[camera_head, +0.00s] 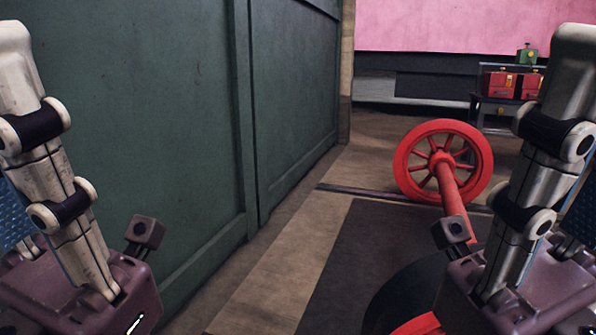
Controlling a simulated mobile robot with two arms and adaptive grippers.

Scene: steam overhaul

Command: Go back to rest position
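Neither of my grippers shows in the head view. My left arm's pale links run down the left edge and my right arm's pale links run down the right edge, both held close to my body. No object is seen in either hand, since both hands are out of the picture.
A red spoked wheel (443,161) on a red axle (452,199) stands ahead to the right, the axle partly hidden by my body. A green wall (150,120) runs along the left. Red boxes (498,85) and a green box (527,55) sit at the back right.

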